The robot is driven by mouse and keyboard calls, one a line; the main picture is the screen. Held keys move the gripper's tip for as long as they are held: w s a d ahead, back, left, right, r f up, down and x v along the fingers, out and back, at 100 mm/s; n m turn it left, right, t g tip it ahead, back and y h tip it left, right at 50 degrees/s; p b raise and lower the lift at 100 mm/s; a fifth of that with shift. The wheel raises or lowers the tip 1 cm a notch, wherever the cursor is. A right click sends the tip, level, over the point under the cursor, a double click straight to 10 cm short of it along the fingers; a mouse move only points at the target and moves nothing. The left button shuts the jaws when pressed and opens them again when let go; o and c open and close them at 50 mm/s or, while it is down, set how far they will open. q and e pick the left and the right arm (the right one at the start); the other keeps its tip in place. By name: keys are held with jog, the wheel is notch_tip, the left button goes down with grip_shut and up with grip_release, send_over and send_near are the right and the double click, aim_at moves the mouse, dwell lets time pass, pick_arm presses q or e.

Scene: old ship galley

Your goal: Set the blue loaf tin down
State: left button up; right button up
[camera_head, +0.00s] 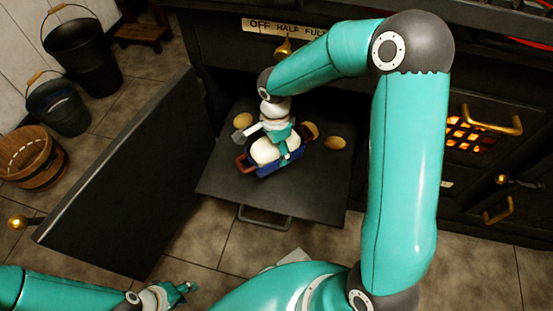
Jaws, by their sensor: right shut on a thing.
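The blue loaf tin (268,171) has a reddish handle at its left end and pale, rounded contents. It is at the middle of the dark pulled-out oven shelf (225,185). My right gripper (284,150) reaches down from above and is shut on the tin, covering part of it. I cannot tell whether the tin's underside touches the shelf or is slightly above it. My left gripper (184,290) is low at the left, away from the tin, and its finger gap is too small to read.
The open oven door (120,190) stands left. The shelf front is bare. Buckets (58,107) stand far left; a glowing grate (468,134) is right.

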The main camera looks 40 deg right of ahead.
jog(key=f, duration=0.3)
jog(key=shift+s+d+b, duration=0.2)
jog(key=shift+d+b, duration=0.1)
jog(key=shift+d, duration=0.05)
jog(key=shift+f+b, duration=0.55)
jog(key=shift+f, duration=1.05)
jog(key=shift+f, duration=0.15)
jog(key=o, duration=1.5)
jog(key=shift+r, duration=0.2)
notch_tip(320, 180, up, 12)
jog(key=p, duration=0.3)
jog(key=shift+p, duration=0.35)
